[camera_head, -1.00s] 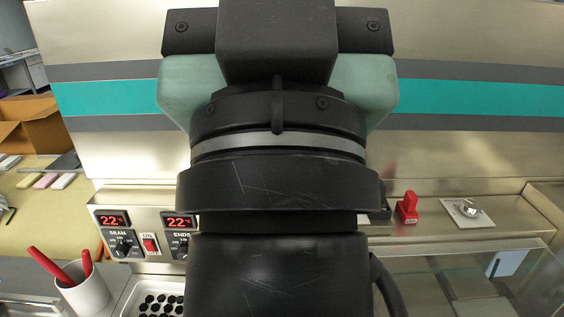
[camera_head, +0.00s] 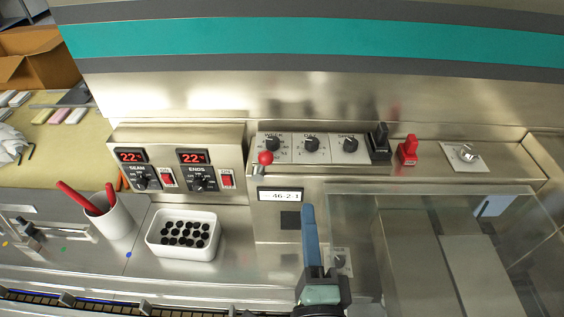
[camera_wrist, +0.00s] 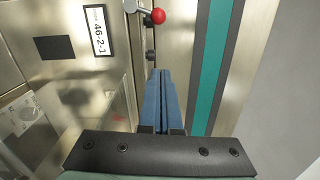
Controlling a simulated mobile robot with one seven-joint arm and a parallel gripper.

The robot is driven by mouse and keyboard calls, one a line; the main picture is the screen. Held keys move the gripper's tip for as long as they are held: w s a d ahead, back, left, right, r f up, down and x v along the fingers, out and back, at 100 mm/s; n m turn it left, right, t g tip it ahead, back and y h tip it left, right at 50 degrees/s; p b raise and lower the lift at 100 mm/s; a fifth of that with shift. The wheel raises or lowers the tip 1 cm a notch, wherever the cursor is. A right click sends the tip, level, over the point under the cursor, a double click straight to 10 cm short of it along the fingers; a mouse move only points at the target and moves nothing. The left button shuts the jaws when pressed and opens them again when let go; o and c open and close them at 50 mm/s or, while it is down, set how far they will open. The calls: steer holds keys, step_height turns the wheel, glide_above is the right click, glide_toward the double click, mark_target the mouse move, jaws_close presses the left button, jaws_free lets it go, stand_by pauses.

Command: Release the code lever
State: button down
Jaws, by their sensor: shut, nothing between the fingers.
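The code lever is a short metal arm with a red ball knob (camera_head: 265,158), mounted at the left end of the panel with the dial knobs. It also shows at the top of the wrist view (camera_wrist: 157,16), where its metal arm reaches left from the ball. My gripper (camera_head: 308,208) has blue fingers pressed together with nothing between them. It is in front of the panel, below and right of the red ball and apart from it. In the wrist view the closed fingertips (camera_wrist: 160,73) lie below the ball.
A display (camera_head: 281,196) showing 46-2-1 sits below the lever. Three dial knobs (camera_head: 311,145), a black switch (camera_head: 380,142) and a red switch (camera_head: 408,150) stand to the right. Clear covers (camera_head: 400,215) are lower right. A white bin (camera_head: 184,232) of black pieces is left.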

mark_target(264, 166)
steer(key=shift+s+d+f+m, duration=0.15)
steer(key=shift+s+f+m, duration=0.15)
steer(key=shift+f, duration=0.25)
steer(key=w+a+p, duration=0.4)
steer(key=w+p, duration=0.1)
steer(key=w, duration=0.5)
steer(key=shift+w+a+r, duration=0.2)
steer(key=shift+w+r, duration=0.2)
